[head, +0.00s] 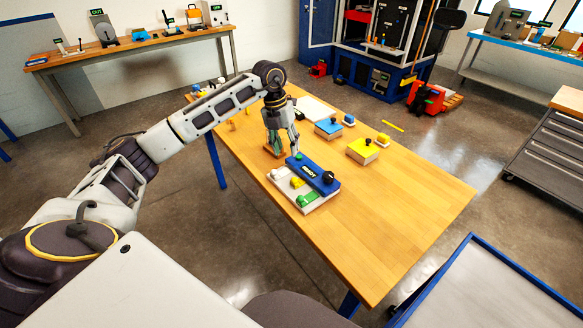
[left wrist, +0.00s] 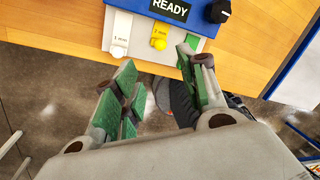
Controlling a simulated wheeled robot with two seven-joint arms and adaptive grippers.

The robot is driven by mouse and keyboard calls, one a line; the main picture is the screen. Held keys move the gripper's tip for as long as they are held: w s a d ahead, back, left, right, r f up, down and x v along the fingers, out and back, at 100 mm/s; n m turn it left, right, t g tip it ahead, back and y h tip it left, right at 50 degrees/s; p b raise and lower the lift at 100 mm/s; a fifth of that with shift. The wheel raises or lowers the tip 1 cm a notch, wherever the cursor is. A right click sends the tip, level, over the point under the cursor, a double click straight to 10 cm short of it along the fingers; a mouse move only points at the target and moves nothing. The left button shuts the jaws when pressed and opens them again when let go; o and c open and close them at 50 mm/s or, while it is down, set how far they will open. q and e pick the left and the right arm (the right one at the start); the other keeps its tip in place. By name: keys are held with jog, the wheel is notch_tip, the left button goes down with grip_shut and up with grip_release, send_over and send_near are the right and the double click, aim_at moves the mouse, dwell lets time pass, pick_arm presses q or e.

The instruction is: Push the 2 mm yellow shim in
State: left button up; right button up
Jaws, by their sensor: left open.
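The fixture has a white base (head: 322,204) and a blue block marked READY (head: 314,173), and stands near the table's front-left side. The yellow shim (head: 297,182) sits in the fixture; in the left wrist view its knobbed end (left wrist: 159,42) shows just below the READY label. A white shim (left wrist: 118,45) lies left of it there, and a green shim (head: 307,199) shows in the head view. My left gripper (head: 284,152) is open, with green finger pads (left wrist: 158,75), empty and apart from the yellow shim. My right gripper is not in view.
Behind the fixture are a blue block (head: 326,129) and a yellow block (head: 362,152), both with black knobs, and a white sheet (head: 315,110). The table's right side (head: 410,205) is clear. A blue-rimmed cart (head: 475,238) stands at the lower right.

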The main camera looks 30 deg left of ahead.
aim_at(294, 178)
pick_arm(q)
jog(key=shift+r, duration=0.2)
jog(key=shift+f, duration=0.2)
jog(key=shift+w+d+f+p, duration=0.1)
jog(key=shift+d+f+p, duration=0.3)
jog(key=shift+f, duration=1.8)
jog(key=shift+w+d+f+p, duration=0.15)
jog(key=shift+d+f, duration=0.3)
jog(key=shift+f, duration=1.8)
jog(key=shift+d+f+p, duration=0.3)
jog(key=shift+d+f, duration=0.15)
jog(key=shift+f, duration=1.75)
grip_shut()
